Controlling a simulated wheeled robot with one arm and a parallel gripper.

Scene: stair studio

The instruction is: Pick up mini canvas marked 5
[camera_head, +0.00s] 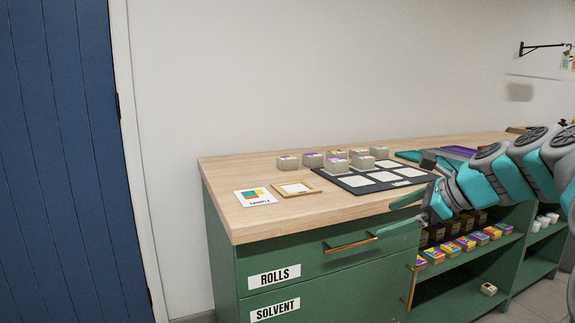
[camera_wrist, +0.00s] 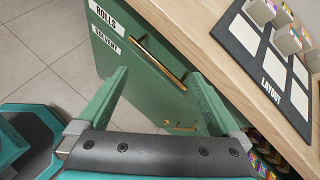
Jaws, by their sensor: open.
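Several small pale blocks with coloured tops, which look like mini canvases, stand on the wooden counter (camera_head: 230,215). One stands at the far left of the group (camera_head: 287,163), one stands on the dark layout board (camera_head: 353,186), and others are close around. No number 5 is readable, so I cannot tell which one is marked 5. In the wrist view my gripper (camera_wrist: 160,76) points at the green drawer fronts, with blocks (camera_wrist: 289,40) at upper right.
A sample card (camera_head: 255,197) and a small wooden frame (camera_head: 296,188) lie on the counter's left. Drawers labelled ROLLS (camera_head: 274,277) and SOLVENT (camera_head: 275,309) have a protruding brass handle (camera_head: 351,244). Open shelves (camera_head: 470,262) hold coloured boxes; a single block (camera_head: 488,289) sits lower.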

